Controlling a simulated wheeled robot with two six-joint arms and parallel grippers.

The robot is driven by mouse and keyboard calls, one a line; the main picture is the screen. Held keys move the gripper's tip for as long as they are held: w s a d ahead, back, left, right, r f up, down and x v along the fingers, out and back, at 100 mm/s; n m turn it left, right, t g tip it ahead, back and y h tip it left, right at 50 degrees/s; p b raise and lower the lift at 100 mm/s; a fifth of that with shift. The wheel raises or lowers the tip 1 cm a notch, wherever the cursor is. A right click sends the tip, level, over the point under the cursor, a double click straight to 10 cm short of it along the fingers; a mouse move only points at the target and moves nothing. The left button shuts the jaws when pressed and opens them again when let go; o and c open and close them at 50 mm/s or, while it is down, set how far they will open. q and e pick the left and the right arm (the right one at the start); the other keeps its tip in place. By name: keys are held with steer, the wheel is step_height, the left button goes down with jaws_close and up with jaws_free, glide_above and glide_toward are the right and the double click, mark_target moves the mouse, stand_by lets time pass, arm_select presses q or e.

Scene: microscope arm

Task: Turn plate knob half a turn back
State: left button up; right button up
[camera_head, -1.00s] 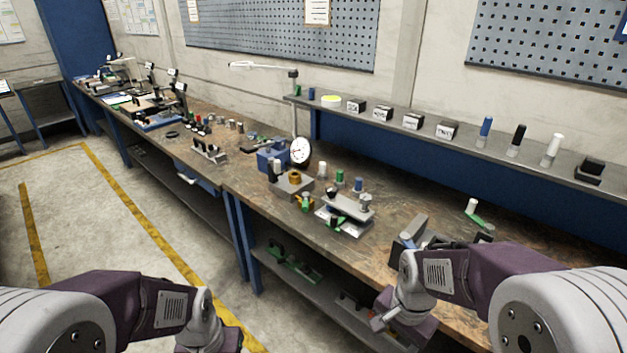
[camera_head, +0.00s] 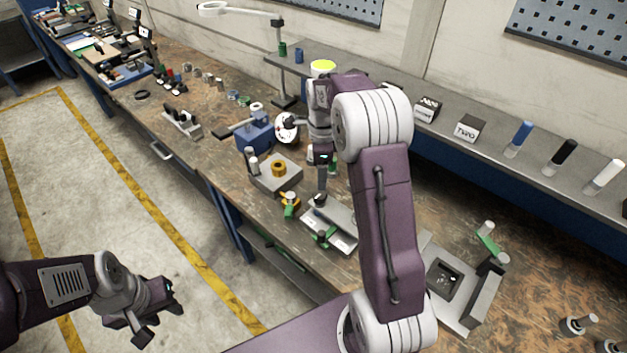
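A silver metal plate fixture (camera_head: 340,215) lies on the bench in front of me. A dark knob with a green base (camera_head: 322,236) shows at its near edge. The upright pale knob seen on the plate earlier is now hidden behind my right arm. My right gripper (camera_head: 320,185) points down at the far left part of the plate. Its fingers are small and partly hidden, so I cannot tell whether they are shut or touching anything. My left gripper (camera_head: 158,316) hangs over the floor at the lower left, empty, with its fingers apart.
Left of the plate are a grey block with a brass ring (camera_head: 278,170), an orange-and-green piece (camera_head: 289,203) and a blue stand (camera_head: 254,133) beside a white dial (camera_head: 286,128). A grey fixture (camera_head: 466,290) stands right. A shelf (camera_head: 480,150) runs behind.

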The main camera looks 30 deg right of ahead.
mark_target(320, 194)
steer(key=f, duration=0.5)
steer(key=f+p, duration=0.1)
steer(key=f, duration=0.2)
steer(key=shift+w+d+f, duration=0.1)
steer(key=shift+w+f, duration=0.15)
steer(key=shift+w, duration=0.05)
steer(key=shift+s+f, duration=0.2)
steer(key=shift+f, duration=0.2)
steer(key=shift+w+f, duration=0.15)
jaws_close()
steer(key=shift+n, duration=0.3)
